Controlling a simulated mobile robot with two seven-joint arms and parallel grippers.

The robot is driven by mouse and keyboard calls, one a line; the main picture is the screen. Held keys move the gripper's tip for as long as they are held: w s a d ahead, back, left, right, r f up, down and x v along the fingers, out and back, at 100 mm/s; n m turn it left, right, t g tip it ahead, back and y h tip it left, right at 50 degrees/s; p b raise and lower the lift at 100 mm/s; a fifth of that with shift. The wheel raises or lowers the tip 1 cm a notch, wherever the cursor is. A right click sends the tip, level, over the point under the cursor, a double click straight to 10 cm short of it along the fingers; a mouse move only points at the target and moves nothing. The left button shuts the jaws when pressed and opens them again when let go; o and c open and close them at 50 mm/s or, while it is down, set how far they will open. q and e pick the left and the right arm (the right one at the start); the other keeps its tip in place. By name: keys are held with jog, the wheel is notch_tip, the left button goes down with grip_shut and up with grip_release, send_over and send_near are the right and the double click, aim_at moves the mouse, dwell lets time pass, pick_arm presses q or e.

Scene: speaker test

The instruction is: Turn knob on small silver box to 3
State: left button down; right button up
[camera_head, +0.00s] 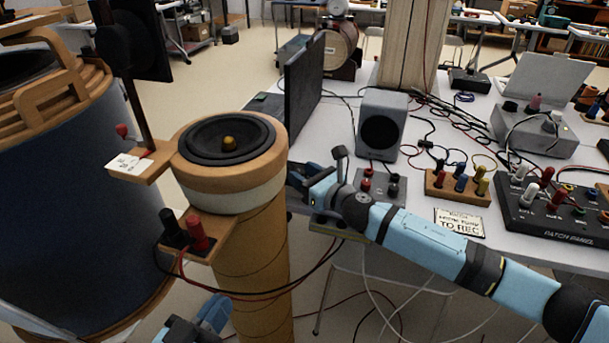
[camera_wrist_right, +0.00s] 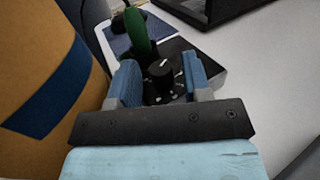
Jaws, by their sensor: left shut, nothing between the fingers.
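In the right wrist view, a black knob (camera_wrist_right: 161,74) with a white pointer mark stands on a dark-looking box (camera_wrist_right: 206,65) with white dial marks. The numbers are too small to read. My right gripper (camera_wrist_right: 164,85) is open, with its blue-padded fingers on either side of the knob. I cannot tell whether they touch it. In the head view, my right gripper (camera_head: 303,182) is just right of the wooden speaker column, and the knob is hidden there. My left gripper (camera_head: 205,318) is low at the bottom edge, shut and empty, away from the box.
A speaker (camera_head: 228,142) tops the wooden column (camera_head: 248,255) close to my right gripper. A dark screen (camera_head: 304,90) and a grey speaker box (camera_head: 382,125) stand behind. A grey box with posts (camera_head: 392,190), cables and a patch panel (camera_head: 545,215) crowd the table's right.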

jog(key=c, duration=0.7)
jog(key=shift+r, duration=0.1)
jog(key=m+t+h+p, duration=0.1)
jog(key=h, duration=0.1)
jog(key=m+t+h+p, duration=0.1)
jog(key=m+h+p, duration=0.1)
jog(key=m+t+h+p, duration=0.1)
jog(key=shift+s+a+r+t+h+p, duration=0.1)
jog(key=shift+s+a+t+h+p, duration=0.1)
jog(key=shift+a+t+h+p, duration=0.15)
jog(key=shift+f+m+h, duration=0.2)
jog(key=shift+m+h, duration=0.15)
jog(key=shift+m, duration=0.05)
jog(key=o, duration=0.9)
pick_arm(q)
jog(key=s+a+f+g+y, duration=0.2)
jog(key=a+f+g+y, duration=0.1)
jog(key=f, duration=0.5)
jog(key=shift+s+a+f+g, duration=0.15)
jog(key=shift+a+f+g, duration=0.25)
jog(key=shift+g, duration=0.2)
pick_arm(e)
jog(key=shift+s+d, duration=0.1)
